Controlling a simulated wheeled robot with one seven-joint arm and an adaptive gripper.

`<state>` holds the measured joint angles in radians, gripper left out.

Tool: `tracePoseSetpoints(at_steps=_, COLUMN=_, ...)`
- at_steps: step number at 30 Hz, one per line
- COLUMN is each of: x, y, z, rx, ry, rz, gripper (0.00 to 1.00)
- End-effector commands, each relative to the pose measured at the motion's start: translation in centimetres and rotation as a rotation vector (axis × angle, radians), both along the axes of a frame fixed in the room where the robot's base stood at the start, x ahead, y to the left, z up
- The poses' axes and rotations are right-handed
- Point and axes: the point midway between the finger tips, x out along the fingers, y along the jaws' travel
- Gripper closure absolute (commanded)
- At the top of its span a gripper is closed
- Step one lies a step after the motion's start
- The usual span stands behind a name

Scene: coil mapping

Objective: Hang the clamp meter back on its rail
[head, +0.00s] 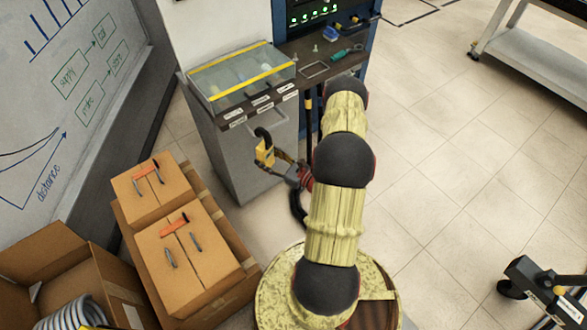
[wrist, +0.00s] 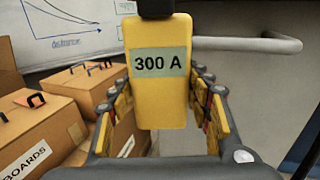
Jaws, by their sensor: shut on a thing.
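The yellow clamp meter (wrist: 160,100), labelled "300 A", is upright between the fingers of my gripper (wrist: 158,82) in the wrist view. Its black jaw (wrist: 156,8) is cut off at the top of that view. In the head view the meter (head: 264,153) is beside the grey cabinet front, with its black jaw (head: 263,134) curving up above it. My gripper (head: 283,162) is shut on the meter. A grey rail (wrist: 250,45) with a rounded end runs behind the meter in the wrist view. I cannot tell whether the jaw touches the rail.
The grey cabinet (head: 235,165) carries a counter with labels and a clear, yellow-edged case (head: 240,75). Cardboard boxes (head: 185,255) with orange handles stand at the left, by a whiteboard (head: 75,90).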

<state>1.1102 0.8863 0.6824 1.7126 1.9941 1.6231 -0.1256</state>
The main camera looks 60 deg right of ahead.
Motion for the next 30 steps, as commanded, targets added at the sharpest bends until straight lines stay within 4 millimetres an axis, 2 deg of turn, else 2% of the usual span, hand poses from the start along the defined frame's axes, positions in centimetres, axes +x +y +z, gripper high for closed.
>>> tracePoseSetpoints(at_steps=1, x=-1.5, y=-1.5, z=-1.4, rx=0.000, ry=-0.002, rz=-0.030, gripper=0.85)
tracePoseSetpoints(at_steps=6, x=-5.2, y=-4.6, z=-4.2, rx=-0.001, ry=-0.004, rz=-0.094, gripper=0.85)
tracePoseSetpoints(at_steps=12, x=-7.7, y=-6.3, z=-5.7, rx=-0.003, ry=-0.006, rz=-0.133, gripper=0.85)
tracePoseSetpoints(at_steps=19, x=-7.7, y=-6.7, z=-6.0, rx=-0.003, ry=-0.006, rz=-0.139, gripper=0.85)
tracePoseSetpoints(at_steps=30, x=-5.5, y=-7.2, z=-6.0, rx=-0.003, ry=-0.006, rz=-0.138, gripper=0.85)
